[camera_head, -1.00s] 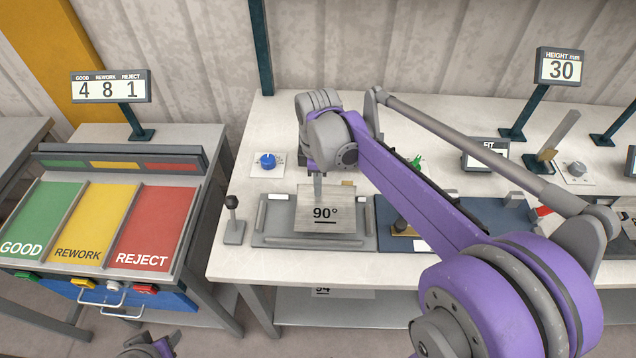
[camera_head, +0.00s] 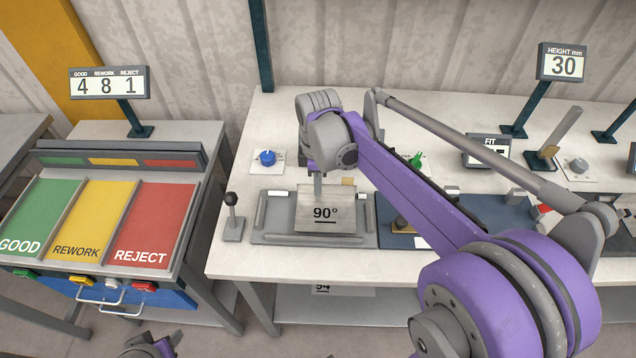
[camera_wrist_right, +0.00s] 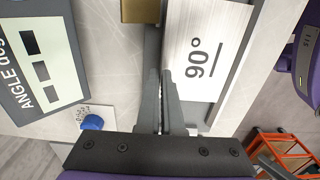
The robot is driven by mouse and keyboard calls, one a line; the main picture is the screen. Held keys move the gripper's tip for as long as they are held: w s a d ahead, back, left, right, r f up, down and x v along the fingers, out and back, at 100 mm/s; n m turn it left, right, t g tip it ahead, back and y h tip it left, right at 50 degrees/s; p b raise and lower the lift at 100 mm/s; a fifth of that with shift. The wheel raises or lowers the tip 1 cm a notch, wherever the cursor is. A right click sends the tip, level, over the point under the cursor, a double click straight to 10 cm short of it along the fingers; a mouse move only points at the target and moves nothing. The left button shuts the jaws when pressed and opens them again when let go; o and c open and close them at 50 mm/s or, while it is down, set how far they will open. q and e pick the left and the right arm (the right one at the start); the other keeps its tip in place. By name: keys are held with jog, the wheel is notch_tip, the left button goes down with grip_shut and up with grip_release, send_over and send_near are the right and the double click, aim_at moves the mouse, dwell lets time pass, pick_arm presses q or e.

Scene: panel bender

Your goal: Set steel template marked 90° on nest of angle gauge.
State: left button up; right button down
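The steel template marked 90° (camera_head: 326,222) is a pale plate over the grey angle gauge bed (camera_head: 275,236). It also shows in the right wrist view (camera_wrist_right: 207,35). I cannot tell whether it rests flat on the nest, which it largely hides, or sits slightly above it. My right gripper (camera_head: 318,188) comes down at the template's back edge. In the right wrist view its fingers (camera_wrist_right: 170,90) are close together, shut on that edge. My left gripper (camera_head: 150,345) shows only partly at the bottom left, away from the bench, its opening unclear.
A black-knobbed lever (camera_head: 232,215) stands left of the gauge, a blue knob (camera_head: 267,158) behind it. A blue fixture bed (camera_head: 480,208) lies to the right, partly behind my right arm. The green, yellow and red sorting stand (camera_head: 95,225) is at the left. A brass block (camera_wrist_right: 140,10) sits near the template.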

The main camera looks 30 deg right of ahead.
jog(key=shift+f+b, duration=0.4)
jog(key=shift+f, duration=0.35)
jog(key=c, duration=1.5)
grip_release()
jog(key=o, duration=0.5)
jog(key=shift+r, duration=0.1)
notch_tip(320, 180, up, 11)
jog(key=shift+f+p, duration=0.15)
jog(key=shift+p, duration=0.25)
jog(key=shift+f, duration=0.1)
